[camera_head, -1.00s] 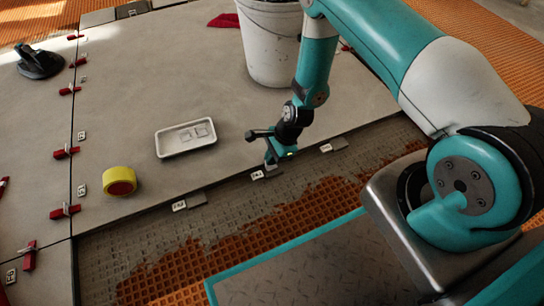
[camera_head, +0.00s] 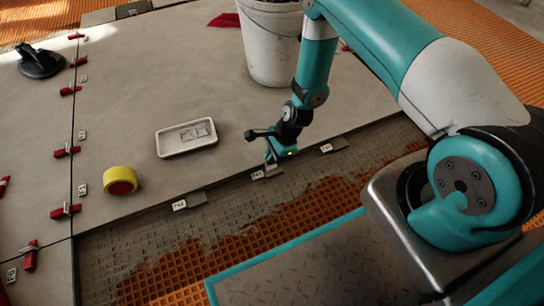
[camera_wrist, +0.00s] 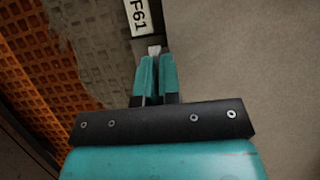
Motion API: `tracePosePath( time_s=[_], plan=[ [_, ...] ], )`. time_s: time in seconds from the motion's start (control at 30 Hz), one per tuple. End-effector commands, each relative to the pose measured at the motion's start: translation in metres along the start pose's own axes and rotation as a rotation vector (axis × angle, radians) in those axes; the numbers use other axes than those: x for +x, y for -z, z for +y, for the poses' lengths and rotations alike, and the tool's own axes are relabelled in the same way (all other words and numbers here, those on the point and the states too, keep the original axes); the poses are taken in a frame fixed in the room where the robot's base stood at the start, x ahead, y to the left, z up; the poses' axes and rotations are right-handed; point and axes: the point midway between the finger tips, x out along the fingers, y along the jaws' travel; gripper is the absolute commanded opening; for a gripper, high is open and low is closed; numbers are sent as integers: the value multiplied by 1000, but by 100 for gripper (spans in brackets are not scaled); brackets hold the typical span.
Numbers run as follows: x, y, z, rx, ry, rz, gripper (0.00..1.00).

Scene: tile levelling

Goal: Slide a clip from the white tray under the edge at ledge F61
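The white tray (camera_head: 187,147) lies on the large grey tile (camera_head: 235,110) with a couple of pale clips (camera_head: 203,131) in it. The F61 label (camera_wrist: 139,16) shows at the top of the wrist view; the ledge tab (camera_head: 272,172) beside it is at the tile's front edge in the head view. My gripper (camera_head: 269,160) is low at that edge, beside the label. In the wrist view my gripper (camera_wrist: 154,60) has its fingers close together on a small pale clip (camera_wrist: 154,49), whose end shows at the fingertips. The fingers hide the rest of it, so I cannot tell whether it is under the edge.
A yellow tape roll (camera_head: 120,181) lies left of the tray. A white bucket (camera_head: 271,45) stands behind my gripper. Other labelled ledge tabs (camera_head: 190,201) (camera_head: 334,146) lie along the edge. Red wedges (camera_head: 66,211) line the left joint. Grey mortar and orange matting (camera_head: 290,215) lie in front.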

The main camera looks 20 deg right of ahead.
Motion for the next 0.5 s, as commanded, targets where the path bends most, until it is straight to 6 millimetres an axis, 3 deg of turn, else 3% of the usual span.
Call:
tracePosePath(
  time_s=[0.5],
  plan=[
    [0, 0, -4, 0, 1, 0, 0]
  ],
)
